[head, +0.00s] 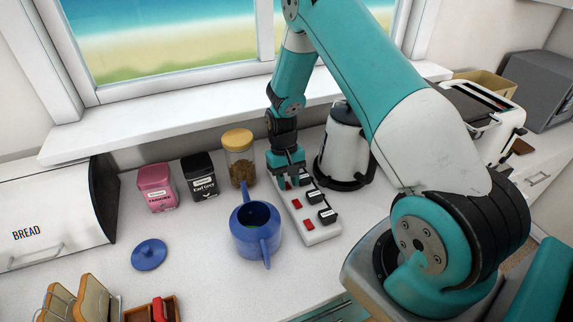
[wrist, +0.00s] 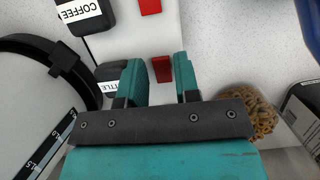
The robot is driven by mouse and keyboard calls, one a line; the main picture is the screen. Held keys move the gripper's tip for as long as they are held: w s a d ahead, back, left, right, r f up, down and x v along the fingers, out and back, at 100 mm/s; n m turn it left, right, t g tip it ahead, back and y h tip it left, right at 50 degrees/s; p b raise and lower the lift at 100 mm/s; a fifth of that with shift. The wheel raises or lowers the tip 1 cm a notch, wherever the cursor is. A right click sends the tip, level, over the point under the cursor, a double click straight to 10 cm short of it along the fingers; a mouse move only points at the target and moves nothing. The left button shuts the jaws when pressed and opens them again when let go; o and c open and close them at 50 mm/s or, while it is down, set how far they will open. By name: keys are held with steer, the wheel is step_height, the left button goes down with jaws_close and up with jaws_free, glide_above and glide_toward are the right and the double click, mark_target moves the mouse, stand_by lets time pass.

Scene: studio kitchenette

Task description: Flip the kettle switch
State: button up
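A white power strip (head: 320,235) lies on the counter with several red switches and black labelled plugs. In the wrist view, a plug with a partly hidden label ending in "TTLE" (wrist: 110,76) sits beside a red switch (wrist: 161,69). My gripper (wrist: 160,75) is open and empty, its teal fingers on either side of that switch in the picture. I cannot tell whether they touch it. In the head view my gripper (head: 288,171) points down over the strip's far end, hiding part of it. The white and black kettle (head: 340,152) stands just right of the strip.
A cork-lidded jar (head: 239,160), black tin (head: 200,177) and pink tin (head: 157,187) stand behind. A COFFEE plug (wrist: 85,13) and another red switch (wrist: 149,6) are nearby.

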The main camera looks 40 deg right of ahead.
steer(key=b+v, duration=0.4)
steer(key=v, duration=1.3)
steer(key=shift+d, duration=0.1)
